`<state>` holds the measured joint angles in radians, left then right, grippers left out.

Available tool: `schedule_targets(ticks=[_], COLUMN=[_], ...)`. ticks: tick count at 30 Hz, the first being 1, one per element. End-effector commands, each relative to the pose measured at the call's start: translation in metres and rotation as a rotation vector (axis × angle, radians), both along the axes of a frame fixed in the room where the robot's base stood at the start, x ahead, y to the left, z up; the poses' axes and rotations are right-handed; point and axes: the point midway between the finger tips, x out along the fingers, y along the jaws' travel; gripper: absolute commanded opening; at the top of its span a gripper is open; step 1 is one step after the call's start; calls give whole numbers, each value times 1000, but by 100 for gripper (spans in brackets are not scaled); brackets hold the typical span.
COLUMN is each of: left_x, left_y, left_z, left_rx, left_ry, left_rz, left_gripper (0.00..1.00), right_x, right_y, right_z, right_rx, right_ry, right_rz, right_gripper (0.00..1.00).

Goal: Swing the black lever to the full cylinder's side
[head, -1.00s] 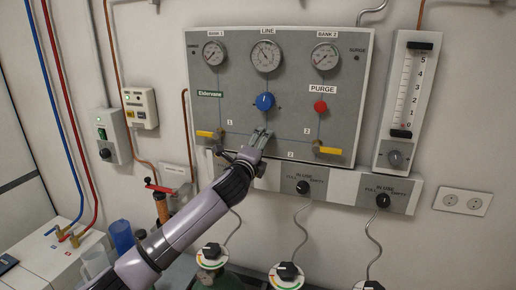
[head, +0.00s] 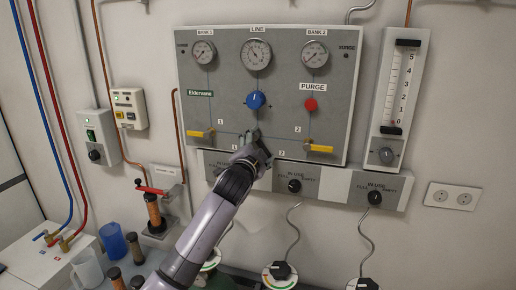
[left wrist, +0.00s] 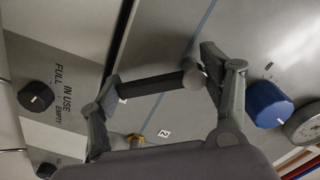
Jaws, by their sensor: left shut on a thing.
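My left gripper (head: 251,140) is at the lower middle of the grey panel (head: 340,125), below the blue knob (head: 256,100). In the left wrist view its two fingers (left wrist: 160,82) are closed on the dark lever (left wrist: 152,86), a short bar with a round end, lying across between the fingertips. In the head view the gripper and wrist hide most of the lever, so I cannot tell its side. Cylinder tops with black knobs (head: 280,270) stand below. The FULL/EMPTY knobs (head: 294,186) are on the lower strip, one of them hidden by my arm. My right gripper is not in view.
Yellow handles (head: 200,134) and (head: 318,148) flank the gripper. The red purge button (head: 310,104) and gauges (head: 256,54) are above. A flowmeter (head: 400,85) is at right. A red-handled device (head: 154,208) and blue cup (head: 113,240) are left of my arm.

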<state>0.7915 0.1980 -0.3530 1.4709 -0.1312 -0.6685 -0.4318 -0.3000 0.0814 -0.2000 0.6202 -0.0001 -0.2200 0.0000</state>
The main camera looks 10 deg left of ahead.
Motion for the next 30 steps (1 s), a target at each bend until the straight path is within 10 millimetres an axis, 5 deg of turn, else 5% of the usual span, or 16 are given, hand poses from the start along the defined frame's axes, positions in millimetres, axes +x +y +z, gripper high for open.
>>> schedule_targets(ticks=[26, 27, 30], left_x=[0, 0, 0], left_y=[-6, -6, -5], left_z=[-3, -3, -2], left_rx=[-157, -157, -155], left_ry=[16, 16, 15], left_rz=[-2, -2, -2], left_gripper=[21, 73, 80], right_x=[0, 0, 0], right_y=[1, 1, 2], right_z=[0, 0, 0], right_rx=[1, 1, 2], right_ry=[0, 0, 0], right_rz=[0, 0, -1], right_gripper=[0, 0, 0])
